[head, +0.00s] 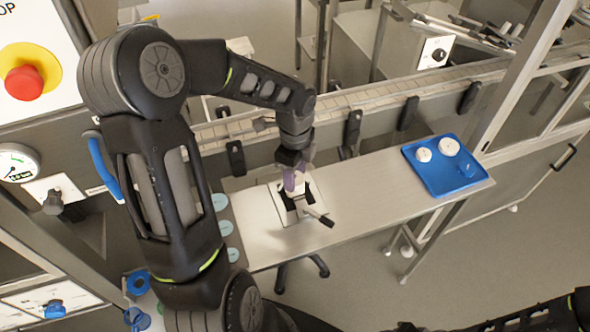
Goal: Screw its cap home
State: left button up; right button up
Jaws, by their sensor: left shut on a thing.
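My left gripper (291,184), with purplish fingers, points down over the clamp fixture (303,212) on the steel bench. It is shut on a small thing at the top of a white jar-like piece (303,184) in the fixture. The fingers hide most of it, so I cannot tell how the cap sits or whether it is level. The fixture has a pale base plate, dark jaws and a handle reaching to the lower right. My right gripper is not in view; only dark arm parts show at the lower right.
A blue tray (476,186) at the bench's right end holds white round pieces (449,147) and a blue item. Pale green discs (229,227) lie at the left. A conveyor (385,92) runs behind the bench (372,194). The bench between fixture and tray is clear.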

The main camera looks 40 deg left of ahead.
pick_arm(q)
jog(key=shift+r+m+p, duration=0.1)
jog(key=shift+m+p, duration=0.25)
jog(key=shift+m, duration=0.95)
jog(key=m, duration=0.5)
jog(key=shift+m, duration=0.4)
jog(key=o, duration=1.2)
